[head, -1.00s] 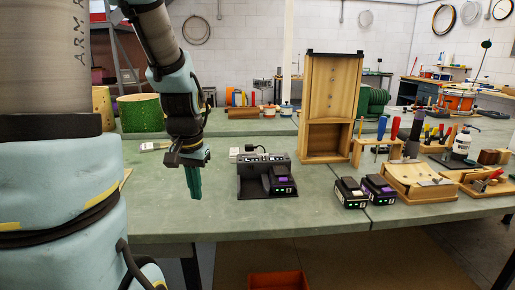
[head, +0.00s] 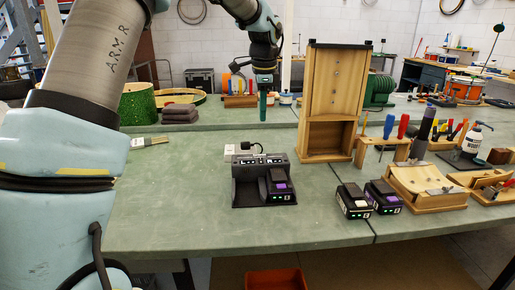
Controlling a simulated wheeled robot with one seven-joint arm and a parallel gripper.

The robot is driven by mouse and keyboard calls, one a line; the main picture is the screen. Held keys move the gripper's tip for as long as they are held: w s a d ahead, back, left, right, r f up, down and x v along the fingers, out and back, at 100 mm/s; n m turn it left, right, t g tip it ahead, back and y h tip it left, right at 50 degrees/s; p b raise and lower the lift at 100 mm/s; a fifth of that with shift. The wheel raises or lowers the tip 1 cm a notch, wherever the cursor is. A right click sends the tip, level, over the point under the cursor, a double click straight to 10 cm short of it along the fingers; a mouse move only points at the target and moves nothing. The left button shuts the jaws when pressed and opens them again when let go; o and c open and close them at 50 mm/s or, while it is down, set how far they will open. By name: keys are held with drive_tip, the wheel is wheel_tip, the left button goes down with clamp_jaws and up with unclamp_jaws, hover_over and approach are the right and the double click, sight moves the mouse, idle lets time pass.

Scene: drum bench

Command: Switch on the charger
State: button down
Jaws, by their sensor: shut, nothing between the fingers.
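The charger (head: 240,183) is a dark box on the green bench, in the middle of the head view. Its top carries light markings that look like L and R. A battery with a purple top (head: 279,188) sits in its right bay, with small green lights on its front; the left bay looks empty. A white block (head: 230,150) with a black plug and short cord (head: 258,146) lies just behind the charger. No switch can be made out clearly. My gripper (head: 263,118) points down, shut and empty, above and beyond the charger, apart from it.
Two loose batteries (head: 354,201) (head: 384,196) stand right of the charger. A tall wooden cabinet (head: 333,100) rises behind them. Tool holders and a wooden jig (head: 427,188) fill the right side. A brush (head: 148,141) lies at left; the bench left of the charger is clear.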

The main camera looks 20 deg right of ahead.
sight(261, 158)
drive_tip(key=shift+f, duration=0.1)
drive_tip(key=f+p, duration=0.1)
drive_tip(key=f, duration=0.3)
drive_tip(key=w+f+p, duration=0.1)
drive_tip(key=f+p, duration=0.1)
drive_tip(key=f, duration=0.2)
drive_tip(key=f+p, duration=0.1)
drive_tip(key=f, duration=0.4)
drive_tip(key=shift+w+d, duration=0.25)
drive_tip(key=shift+w, duration=0.1)
drive_tip(key=shift+f, duration=0.35)
drive_tip(key=shift+f, duration=0.1)
drive_tip(key=shift+w+f, duration=0.1)
drive_tip(key=shift+f, duration=0.2)
drive_tip(key=shift+r, duration=0.15)
